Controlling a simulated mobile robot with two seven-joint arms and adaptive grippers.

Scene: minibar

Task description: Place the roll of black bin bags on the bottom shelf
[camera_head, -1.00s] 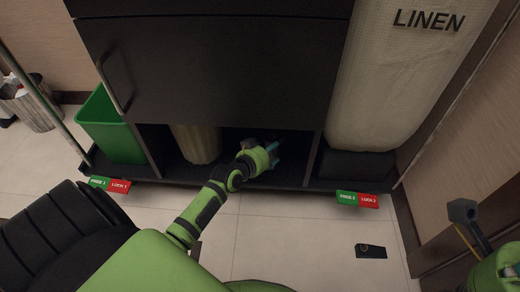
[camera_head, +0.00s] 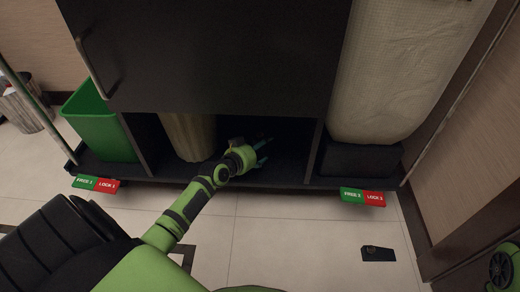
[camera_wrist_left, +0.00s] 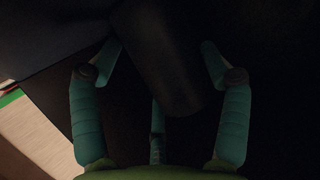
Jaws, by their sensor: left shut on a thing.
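The roll of black bin bags (camera_wrist_left: 160,60) is a dark cylinder between the teal fingers in the left wrist view. My left gripper (camera_head: 264,152) is shut on it, and the wrist view also shows the fingers (camera_wrist_left: 160,75) around it. In the head view the gripper reaches into the dark open compartment on the bottom shelf (camera_head: 230,183) of the cart. The roll cannot be made out there against the black interior. Whether it touches the shelf floor cannot be told. My right gripper is out of view.
A cream cylindrical item (camera_head: 192,135) stands left of my gripper on the shelf. A green bin (camera_head: 100,125) is at the cart's left end. A linen bag (camera_head: 385,75) hangs at the right. A small black object (camera_head: 378,253) lies on the clear tiled floor.

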